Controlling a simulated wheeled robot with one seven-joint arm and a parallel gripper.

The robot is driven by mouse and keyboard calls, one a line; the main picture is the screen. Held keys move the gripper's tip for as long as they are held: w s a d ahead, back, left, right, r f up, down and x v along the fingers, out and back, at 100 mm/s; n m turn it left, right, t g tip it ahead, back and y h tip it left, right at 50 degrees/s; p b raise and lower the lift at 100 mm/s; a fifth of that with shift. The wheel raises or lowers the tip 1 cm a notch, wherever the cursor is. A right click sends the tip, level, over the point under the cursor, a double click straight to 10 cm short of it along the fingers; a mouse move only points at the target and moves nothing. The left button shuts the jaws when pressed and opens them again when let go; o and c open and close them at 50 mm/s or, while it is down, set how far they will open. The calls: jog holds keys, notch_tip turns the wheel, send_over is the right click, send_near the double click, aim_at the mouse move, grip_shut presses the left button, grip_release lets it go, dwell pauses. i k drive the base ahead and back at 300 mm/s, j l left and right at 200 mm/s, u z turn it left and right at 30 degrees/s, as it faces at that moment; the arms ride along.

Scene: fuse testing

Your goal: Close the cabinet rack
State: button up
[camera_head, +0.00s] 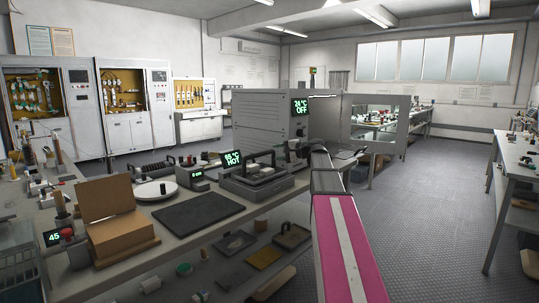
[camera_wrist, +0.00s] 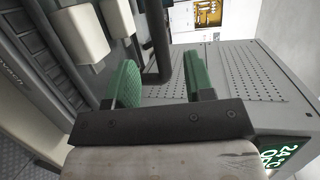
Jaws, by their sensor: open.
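The grey cabinet (camera_head: 262,125) stands on the bench in the head view, its display reading 24°C OFF. Its windowed door (camera_head: 348,125) stands open to the right. My arm reaches to the cabinet's open front; the gripper's fingers are hard to make out there. In the wrist view, my gripper (camera_wrist: 162,78) is open, with two green-padded fingers apart. A dark bar (camera_wrist: 154,35) shows between the fingers; I cannot tell whether it touches them. Dark rails and white blocks (camera_wrist: 78,35) lie left of it. The cabinet's perforated metal surface (camera_wrist: 250,75) is to the right. The rack is not clearly visible in the head view.
A device reading HOT (camera_head: 258,178) sits on the bench before the cabinet. A brown box (camera_head: 115,222) and a dark mat (camera_head: 198,212) are nearer. Another table (camera_head: 520,160) stands at the right. The floor (camera_head: 440,190) between is clear.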

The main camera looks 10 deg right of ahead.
aim_at(363, 149)
jog(key=i+l, duration=0.1)
jog(key=l, duration=0.4)
jog(key=i+l, duration=0.1)
jog(key=l, duration=0.35)
jog(key=i+l, duration=0.15)
jog(key=l, duration=0.35)
jog(key=k+z, duration=0.05)
